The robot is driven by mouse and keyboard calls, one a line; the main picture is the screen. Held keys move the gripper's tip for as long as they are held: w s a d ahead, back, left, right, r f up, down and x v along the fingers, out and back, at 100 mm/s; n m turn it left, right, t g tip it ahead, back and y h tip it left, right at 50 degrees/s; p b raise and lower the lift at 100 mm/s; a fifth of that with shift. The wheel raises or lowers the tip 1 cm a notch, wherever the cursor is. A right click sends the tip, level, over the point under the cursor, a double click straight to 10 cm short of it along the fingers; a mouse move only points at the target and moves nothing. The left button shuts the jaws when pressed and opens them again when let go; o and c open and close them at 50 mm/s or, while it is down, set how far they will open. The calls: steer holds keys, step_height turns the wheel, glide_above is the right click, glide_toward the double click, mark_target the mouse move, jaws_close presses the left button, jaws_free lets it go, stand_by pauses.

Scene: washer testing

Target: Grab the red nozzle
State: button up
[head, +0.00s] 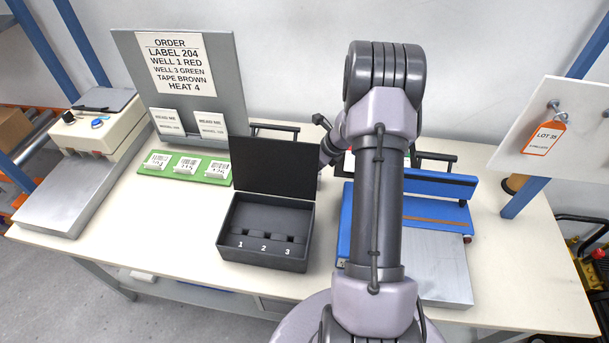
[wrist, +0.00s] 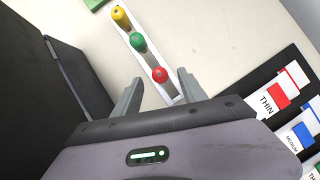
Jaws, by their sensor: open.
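The red nozzle (wrist: 160,75) shows in the wrist view at the near end of a white strip-shaped holder (wrist: 149,62). A green nozzle (wrist: 138,41) and a yellow nozzle (wrist: 122,17) stand behind it in the same row. My gripper (wrist: 158,92) is open, with one finger on each side of the holder's near end. The red nozzle appears between and just beyond the fingertips; I cannot tell the height gap. In the head view my arm hides the nozzles and the gripper.
An open black case (head: 263,258) with wells 1, 2 and 3 stands left of my arm. A blue device with a metal plate (head: 447,275) is at right. Cards marked THIN and MEDIUM (wrist: 270,99) lie right of the gripper. An order board (head: 185,75) stands at the back.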

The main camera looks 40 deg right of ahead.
steer(key=x, duration=0.2)
steer(key=shift+w+f, duration=0.15)
steer(key=shift+f, duration=0.2)
steer(key=shift+r, duration=0.15)
steer(key=shift+c, duration=0.9)
jaws_close()
